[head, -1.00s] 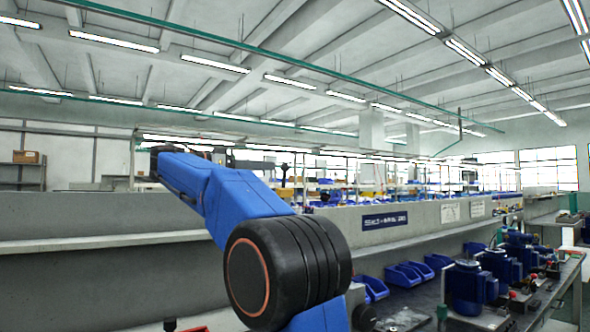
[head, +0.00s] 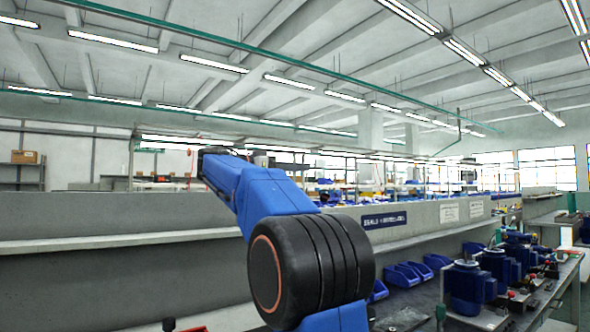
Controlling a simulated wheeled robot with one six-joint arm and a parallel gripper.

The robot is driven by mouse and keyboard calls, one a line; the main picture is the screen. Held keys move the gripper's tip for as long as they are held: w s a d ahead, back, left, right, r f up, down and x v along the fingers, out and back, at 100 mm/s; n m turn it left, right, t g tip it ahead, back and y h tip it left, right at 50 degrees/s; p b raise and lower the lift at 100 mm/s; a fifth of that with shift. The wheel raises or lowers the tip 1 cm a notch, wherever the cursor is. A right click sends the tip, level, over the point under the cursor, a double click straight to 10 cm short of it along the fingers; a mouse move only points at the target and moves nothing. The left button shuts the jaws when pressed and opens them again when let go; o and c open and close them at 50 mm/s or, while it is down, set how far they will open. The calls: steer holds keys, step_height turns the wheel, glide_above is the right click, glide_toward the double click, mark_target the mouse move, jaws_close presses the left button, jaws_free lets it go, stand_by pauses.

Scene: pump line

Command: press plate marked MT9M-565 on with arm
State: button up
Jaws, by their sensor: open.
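No plate that I can read as MT9M-565 shows in the head view. A dark blue sign (head: 384,220) with white lettering is on the grey wall, but its text is too small to read. Two pale notices (head: 449,213) to its right are also unreadable. My blue arm rises from the bottom centre and bends at the upper left. My gripper (head: 306,168) shows small and dark beyond the bend, pointing right above the wall's top edge. It is open with nothing seen in it, and it is apart from the sign.
A long grey wall with a ledge (head: 120,243) runs across the left and middle. Blue bins (head: 403,274) stand at its foot on the right. A bench (head: 555,300) at the lower right carries several blue pump motors (head: 465,286). The space above the wall looks open.

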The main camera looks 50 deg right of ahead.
jaws_close()
steer(key=shift+s, duration=0.1)
